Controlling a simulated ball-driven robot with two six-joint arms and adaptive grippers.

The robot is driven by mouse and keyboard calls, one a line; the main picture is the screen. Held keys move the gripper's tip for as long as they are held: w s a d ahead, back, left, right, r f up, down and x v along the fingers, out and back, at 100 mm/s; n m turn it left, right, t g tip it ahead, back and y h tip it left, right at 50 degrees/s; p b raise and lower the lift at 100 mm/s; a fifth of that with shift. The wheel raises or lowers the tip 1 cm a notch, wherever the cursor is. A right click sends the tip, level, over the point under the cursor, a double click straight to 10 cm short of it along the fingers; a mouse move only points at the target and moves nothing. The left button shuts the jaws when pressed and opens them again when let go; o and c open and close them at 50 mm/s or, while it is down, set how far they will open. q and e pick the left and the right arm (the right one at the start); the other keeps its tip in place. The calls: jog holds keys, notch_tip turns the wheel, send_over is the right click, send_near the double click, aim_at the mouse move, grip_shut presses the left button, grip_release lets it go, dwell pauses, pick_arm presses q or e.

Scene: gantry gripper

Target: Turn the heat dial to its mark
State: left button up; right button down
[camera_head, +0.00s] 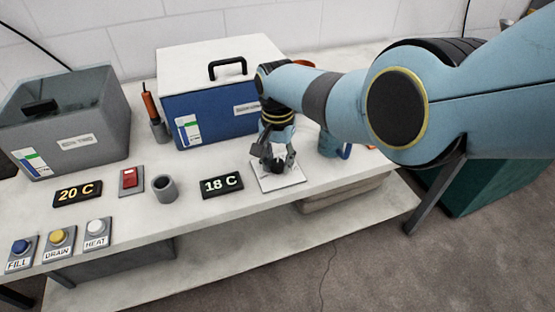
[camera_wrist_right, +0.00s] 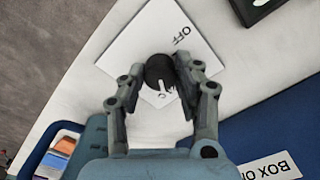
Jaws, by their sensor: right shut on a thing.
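The heat dial is a round black knob (camera_wrist_right: 160,73) with a white pointer line, on a square white plate (camera_wrist_right: 128,50) marked OFF, in the right wrist view. In the head view the knob (camera_head: 278,166) sits on its plate (camera_head: 290,181) near the front of the bench. My right gripper (camera_head: 277,160) is over the plate, pointing down, with its fingers on both sides of the knob. In the right wrist view the gripper (camera_wrist_right: 160,80) is shut on the knob. The other plate lettering is partly hidden by the fingers. My left gripper does not show.
A blue box with a white lid (camera_head: 215,110) stands behind the dial. A display reading 18 C (camera_head: 221,184) lies left of the plate. Further left are a grey cup (camera_head: 165,188), a red switch (camera_head: 131,180), a 20 C display (camera_head: 78,193), a grey tank (camera_head: 65,125) and several buttons.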

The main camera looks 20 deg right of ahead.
aim_at(277, 162)
dwell(0.3)
jog(key=c, duration=0.9)
grip_release()
jog(key=shift+c, duration=0.2)
jog(key=shift+r, duration=0.15)
notch_tip(277, 162, up, 12)
